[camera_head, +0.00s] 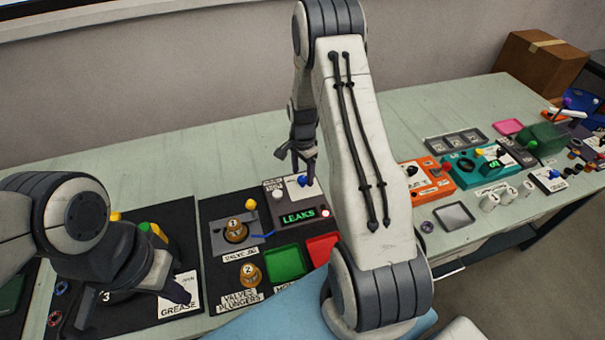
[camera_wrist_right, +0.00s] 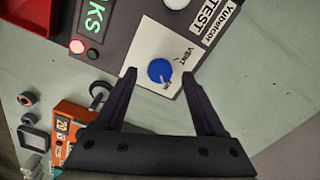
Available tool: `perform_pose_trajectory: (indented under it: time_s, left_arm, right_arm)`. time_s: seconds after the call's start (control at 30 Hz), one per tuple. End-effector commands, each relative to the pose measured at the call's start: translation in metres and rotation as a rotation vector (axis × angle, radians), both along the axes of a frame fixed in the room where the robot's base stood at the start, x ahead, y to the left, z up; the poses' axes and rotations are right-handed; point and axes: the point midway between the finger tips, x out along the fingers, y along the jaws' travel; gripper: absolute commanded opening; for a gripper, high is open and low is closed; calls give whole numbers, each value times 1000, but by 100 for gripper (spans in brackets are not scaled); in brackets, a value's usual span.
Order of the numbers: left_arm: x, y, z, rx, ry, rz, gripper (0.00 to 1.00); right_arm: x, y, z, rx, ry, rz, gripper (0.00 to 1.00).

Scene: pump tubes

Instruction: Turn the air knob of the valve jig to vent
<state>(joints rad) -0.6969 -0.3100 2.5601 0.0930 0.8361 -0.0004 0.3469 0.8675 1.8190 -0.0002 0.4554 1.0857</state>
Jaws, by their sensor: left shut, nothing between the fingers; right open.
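The valve jig (camera_head: 278,213) is a dark box with a lit green "LEAKS" display and a white plate carrying the air knob. The blue air knob (camera_wrist_right: 160,70) sits on that plate, with "VENT" printed beside it; it also shows in the head view (camera_head: 303,181). My right gripper (camera_wrist_right: 158,72) is open over the plate, its fingertips on either side of the knob and apart from it in the picture. In the head view the right gripper (camera_head: 297,180) hangs just above the knob. My left gripper (camera_head: 135,311) is shut and empty near the grease card.
A green tray (camera_head: 285,262) and a red tray (camera_head: 322,248) lie in front of the jig. Numbered brass plungers (camera_head: 250,274) stand to the left. An orange box (camera_head: 426,178) stands right of my right arm. Bare table lies behind the jig.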

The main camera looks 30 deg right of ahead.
Motion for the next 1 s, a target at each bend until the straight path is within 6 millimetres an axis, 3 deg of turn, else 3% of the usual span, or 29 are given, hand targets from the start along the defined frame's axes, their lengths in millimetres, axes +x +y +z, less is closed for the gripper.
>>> perform_pose_trajectory:
  time_s: [0.2, 0.47, 0.6, 0.67, 1.0]
  left_arm:
    - [0, 0, 3, 0, 0, 0, 0]
    - [0, 0, 3, 0, 0, 0, 0]
    - [0, 0, 3, 0, 0, 0, 0]
    - [0, 0, 3, 0, 0, 0, 0]
    - [0, 0, 2, 0, 0, 0, 0]
  right_arm:
    - [0, 0, -15, 0, 1, 1, 72]
    - [0, 0, -16, 0, -1, 1, 72]
    - [0, 0, -16, 0, 0, 1, 18]
    - [0, 0, -16, 0, 0, 1, 0]
    - [0, 0, -16, 0, 0, 39, 0]
